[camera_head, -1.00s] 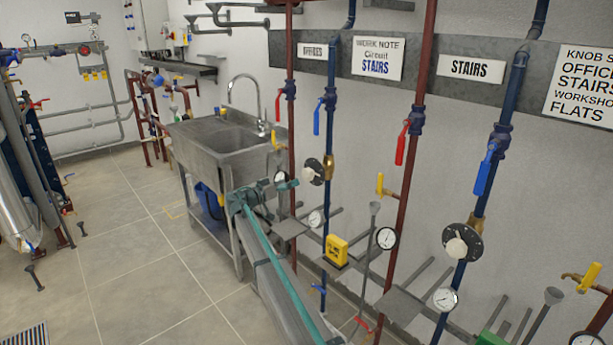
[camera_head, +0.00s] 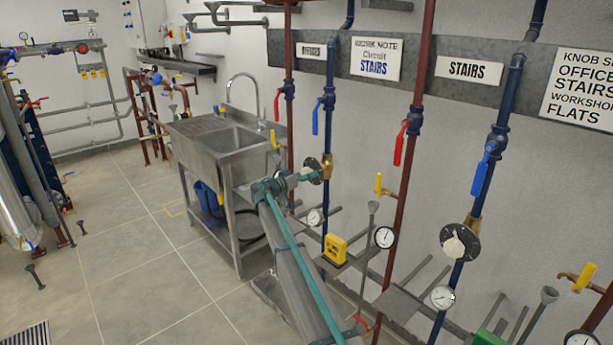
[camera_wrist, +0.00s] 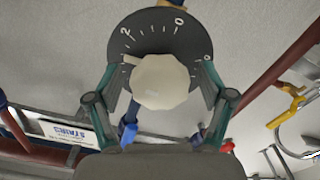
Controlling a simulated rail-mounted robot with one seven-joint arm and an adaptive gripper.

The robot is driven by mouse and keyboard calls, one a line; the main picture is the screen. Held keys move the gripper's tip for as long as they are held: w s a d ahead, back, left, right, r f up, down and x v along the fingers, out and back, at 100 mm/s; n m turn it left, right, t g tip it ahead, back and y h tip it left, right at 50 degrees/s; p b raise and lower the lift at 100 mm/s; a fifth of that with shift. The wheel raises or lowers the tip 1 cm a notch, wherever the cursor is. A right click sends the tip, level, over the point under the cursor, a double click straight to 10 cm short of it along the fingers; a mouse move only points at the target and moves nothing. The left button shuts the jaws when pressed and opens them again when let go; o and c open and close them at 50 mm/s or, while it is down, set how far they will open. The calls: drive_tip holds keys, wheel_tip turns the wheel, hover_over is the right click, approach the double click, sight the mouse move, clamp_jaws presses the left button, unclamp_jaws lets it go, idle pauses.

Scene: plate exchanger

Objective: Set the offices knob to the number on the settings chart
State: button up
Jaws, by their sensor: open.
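The dark round dial (camera_head: 316,163) on the blue pipe below the OFFICES sign (camera_head: 311,50) is partly covered by my gripper (camera_head: 307,173). In the wrist view, the pale faceted knob (camera_wrist: 160,82) sits in front of its dark dial (camera_wrist: 150,32), which has white ticks and a few numerals, one like a 2. My gripper (camera_wrist: 160,92) is open, with one finger on each side of the knob; contact cannot be told. The settings chart (camera_head: 580,88) at the right edge lists offices, stairs, workshop and flats; its numbers are cut off.
A STAIRS sign (camera_head: 470,69) and a work note (camera_head: 376,58) hang on the wall strip. Another dial with a pale knob (camera_head: 458,244) is on the right blue pipe. Valves, gauges and a yellow box (camera_head: 335,249) crowd the pipes. A sink (camera_head: 229,139) stands behind; floor at left is mostly clear.

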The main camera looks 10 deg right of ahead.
drive_tip(key=c, duration=1.2)
drive_tip(key=shift+n, duration=0.3)
drive_tip(key=n+b, duration=0.2)
drive_tip(key=n, duration=0.5)
drive_tip(key=shift+n, duration=0.4)
drive_tip(key=n+p, duration=0.1)
drive_tip(key=n, duration=0.4)
drive_tip(key=shift+r, duration=0.2)
drive_tip(key=shift+n+p, duration=0.85)
drive_tip(key=shift+n, duration=1.35)
